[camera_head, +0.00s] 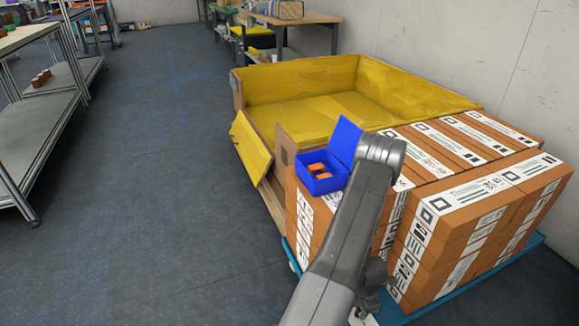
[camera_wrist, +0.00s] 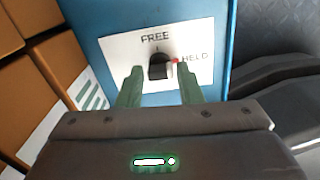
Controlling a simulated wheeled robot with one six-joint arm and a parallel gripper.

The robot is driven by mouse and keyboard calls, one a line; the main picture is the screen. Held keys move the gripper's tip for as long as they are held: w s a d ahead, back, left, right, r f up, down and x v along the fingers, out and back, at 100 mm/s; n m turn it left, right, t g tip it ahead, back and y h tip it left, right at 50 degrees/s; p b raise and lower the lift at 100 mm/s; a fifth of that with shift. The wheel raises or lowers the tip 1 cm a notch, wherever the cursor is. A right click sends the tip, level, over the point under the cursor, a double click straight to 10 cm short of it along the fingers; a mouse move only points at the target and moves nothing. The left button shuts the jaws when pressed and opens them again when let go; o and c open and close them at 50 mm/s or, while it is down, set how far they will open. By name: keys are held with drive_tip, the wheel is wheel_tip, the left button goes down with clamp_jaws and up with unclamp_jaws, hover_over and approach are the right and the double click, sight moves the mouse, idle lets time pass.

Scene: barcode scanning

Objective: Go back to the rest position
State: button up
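My gripper (camera_wrist: 160,78) is open in the wrist view, its two green fingers spread apart. A black knob (camera_wrist: 159,68) shows beyond and between the fingertips, with a gap on each side. The knob sits on a white plate (camera_wrist: 118,52) marked FREE and HELD, fixed to a blue panel (camera_wrist: 92,14). A red mark and a pale part lie on its HELD side; I cannot tell its exact setting. In the head view my arm bends over at the elbow and down past the boxes; the gripper cannot be made out there.
Stacked brown cartons (camera_head: 465,205) stand on a blue base (camera_head: 487,281) right beside my arm. An open blue box (camera_head: 322,183) with orange items sits on the stack by my elbow. A yellow-lined crate (camera_head: 300,82) stands behind. The floor left is clear up to a metal rack (camera_head: 38,125).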

drive_tip(key=shift+n, duration=0.5)
